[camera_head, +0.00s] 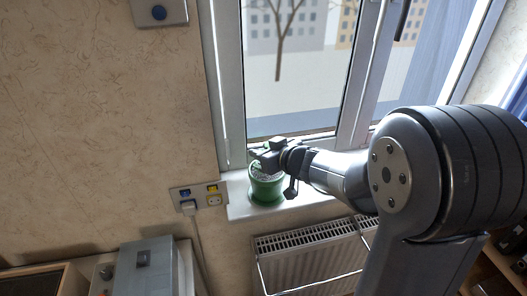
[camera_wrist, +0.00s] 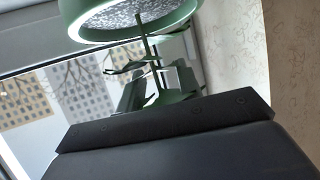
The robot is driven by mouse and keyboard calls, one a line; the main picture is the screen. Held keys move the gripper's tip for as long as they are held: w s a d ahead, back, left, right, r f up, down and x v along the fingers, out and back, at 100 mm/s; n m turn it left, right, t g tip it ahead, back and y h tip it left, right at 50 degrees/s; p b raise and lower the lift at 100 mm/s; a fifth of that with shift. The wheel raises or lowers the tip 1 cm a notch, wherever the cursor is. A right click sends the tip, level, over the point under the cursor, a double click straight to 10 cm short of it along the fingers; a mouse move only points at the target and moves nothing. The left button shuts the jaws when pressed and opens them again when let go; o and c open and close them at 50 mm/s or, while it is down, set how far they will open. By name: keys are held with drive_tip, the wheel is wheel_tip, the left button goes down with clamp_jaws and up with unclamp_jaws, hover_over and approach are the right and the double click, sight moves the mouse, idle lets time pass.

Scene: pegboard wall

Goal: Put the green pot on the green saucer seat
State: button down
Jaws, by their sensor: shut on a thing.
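The green pot (camera_head: 266,190) is upright at the left end of the window sill in the head view. In the wrist view the pot (camera_wrist: 75,28) appears upside down at the top, with a pale rim, speckled grey filling and a thin stem. My gripper (camera_head: 268,156) is over the pot's top, shut on the potted plant; the exact contact is hard to see. I cannot make out a separate green saucer seat; the pot's base hides what is under it.
The white sill (camera_head: 310,205) has free room right of the pot. The window (camera_head: 295,75) stands close behind it. A radiator (camera_head: 310,258) hangs below. A socket plate (camera_head: 199,197) with a plugged cable and a grey box (camera_head: 146,270) are at left.

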drive_tip(key=shift+f, duration=0.1)
drive_tip(key=c, duration=1)
unclamp_jaws()
drive_tip(key=shift+o, duration=0.2)
drive_tip(key=shift+r, duration=0.2)
drive_tip(key=p+v, duration=0.3)
drive_tip(key=v, duration=0.9)
drive_tip(key=shift+f, duration=0.15)
